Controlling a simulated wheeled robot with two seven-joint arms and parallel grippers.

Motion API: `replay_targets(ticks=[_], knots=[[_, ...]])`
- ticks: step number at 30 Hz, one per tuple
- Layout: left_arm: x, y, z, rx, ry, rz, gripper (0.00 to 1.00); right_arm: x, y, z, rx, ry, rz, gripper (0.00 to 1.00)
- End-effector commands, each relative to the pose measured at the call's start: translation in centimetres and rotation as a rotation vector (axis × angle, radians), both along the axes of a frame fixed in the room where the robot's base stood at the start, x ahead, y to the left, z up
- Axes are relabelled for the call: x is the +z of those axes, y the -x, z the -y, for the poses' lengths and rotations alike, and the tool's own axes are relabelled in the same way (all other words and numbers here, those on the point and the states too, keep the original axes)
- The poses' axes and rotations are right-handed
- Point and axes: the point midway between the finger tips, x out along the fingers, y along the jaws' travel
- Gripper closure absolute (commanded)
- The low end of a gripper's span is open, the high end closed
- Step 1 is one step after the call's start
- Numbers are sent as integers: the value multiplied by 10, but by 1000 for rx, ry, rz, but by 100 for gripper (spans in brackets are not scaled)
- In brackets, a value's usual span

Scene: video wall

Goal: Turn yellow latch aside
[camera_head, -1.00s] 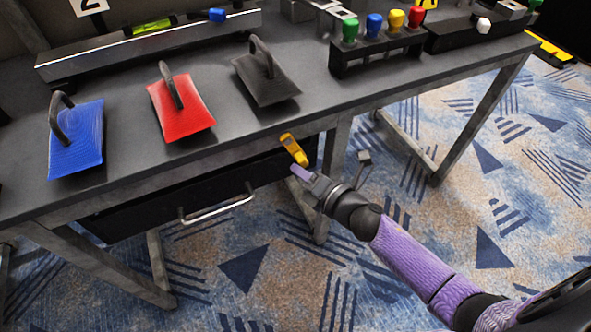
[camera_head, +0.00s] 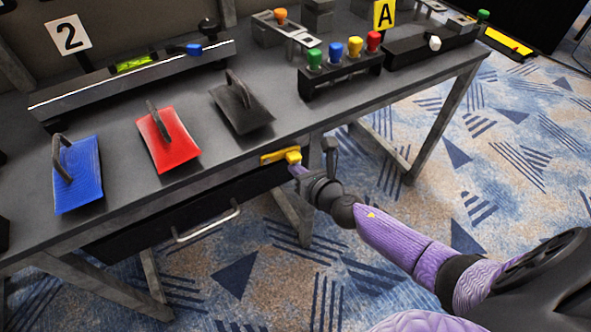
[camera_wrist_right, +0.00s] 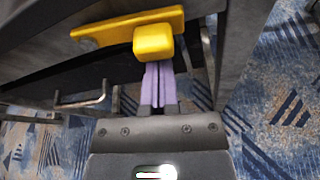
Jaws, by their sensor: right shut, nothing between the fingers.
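The yellow latch (camera_head: 280,157) sits on the table's front edge above the right end of the black drawer. It lies roughly level along the edge, and its knob end is at the right. In the right wrist view the latch (camera_wrist_right: 112,31) spans the top, with its block-shaped knob (camera_wrist_right: 154,42) over my fingertips. My right gripper (camera_head: 297,171) is shut and empty, its purple fingers (camera_wrist_right: 159,84) together right at the knob. They look to be touching it, but the knob hides the tips. My left gripper is not in view.
The black drawer (camera_head: 185,213) with a metal handle (camera_head: 207,226) is under the table. Blue (camera_head: 78,175), red (camera_head: 168,140) and black (camera_head: 241,104) handled plates lie on top. A table leg (camera_head: 293,216) stands just below my right gripper. Carpet is open to the right.

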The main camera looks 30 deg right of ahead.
Motion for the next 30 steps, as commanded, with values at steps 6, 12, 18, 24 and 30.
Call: replay_targets(ticks=[6, 12, 18, 24, 30], knots=[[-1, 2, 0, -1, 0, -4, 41, -2, 1, -1, 0, -5, -2, 100], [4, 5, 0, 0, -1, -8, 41, 1, 1, -9, 0, -6, -2, 100], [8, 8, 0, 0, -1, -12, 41, 3, 1, -16, 0, -6, -2, 100], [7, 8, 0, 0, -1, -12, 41, 2, 1, -16, 0, -6, -2, 100], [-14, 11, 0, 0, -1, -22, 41, -22, -2, -10, 0, -6, -9, 100]])
